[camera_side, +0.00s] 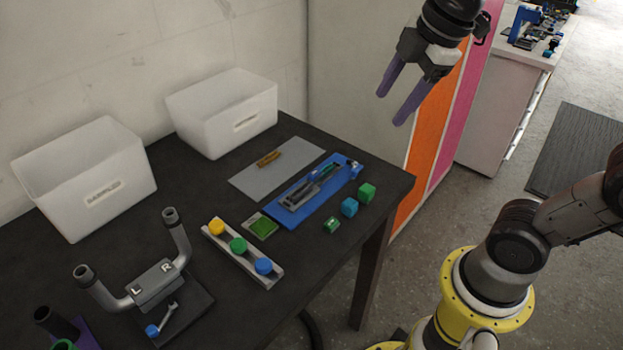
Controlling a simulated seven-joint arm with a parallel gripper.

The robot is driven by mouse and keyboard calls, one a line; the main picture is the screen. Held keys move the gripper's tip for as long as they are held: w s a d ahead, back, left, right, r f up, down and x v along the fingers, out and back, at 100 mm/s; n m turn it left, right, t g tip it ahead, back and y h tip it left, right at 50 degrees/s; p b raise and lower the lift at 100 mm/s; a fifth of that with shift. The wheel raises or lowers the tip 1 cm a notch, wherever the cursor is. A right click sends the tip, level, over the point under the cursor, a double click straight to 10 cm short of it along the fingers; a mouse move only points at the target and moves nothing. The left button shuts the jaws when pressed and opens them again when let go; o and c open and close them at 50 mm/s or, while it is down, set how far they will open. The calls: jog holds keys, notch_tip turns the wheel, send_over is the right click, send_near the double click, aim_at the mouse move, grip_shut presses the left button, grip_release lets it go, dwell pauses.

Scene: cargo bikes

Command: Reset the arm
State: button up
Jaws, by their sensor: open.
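My gripper (397,98) hangs at the upper right of the side view. Its two purple fingers point down and are spread apart, with nothing between them. It is well above the table and appears clear of everything on it. My arm's yellow base stands on the floor at the lower right.
The dark table (331,227) carries two white bins (88,190) (223,113), a grey mat (258,182), a blue tray (290,214) with tools, green and blue cubes (349,207), a rail (243,254) with coloured knobs and a handlebar (152,283). A striped panel (437,125) stands behind.

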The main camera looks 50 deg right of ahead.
jog(key=s+f+m+t, duration=0.1)
jog(key=s+f+m, duration=0.6)
jog(key=m, duration=0.5)
jog(key=shift+s+m, duration=0.3)
jog(key=shift+s, duration=0.75)
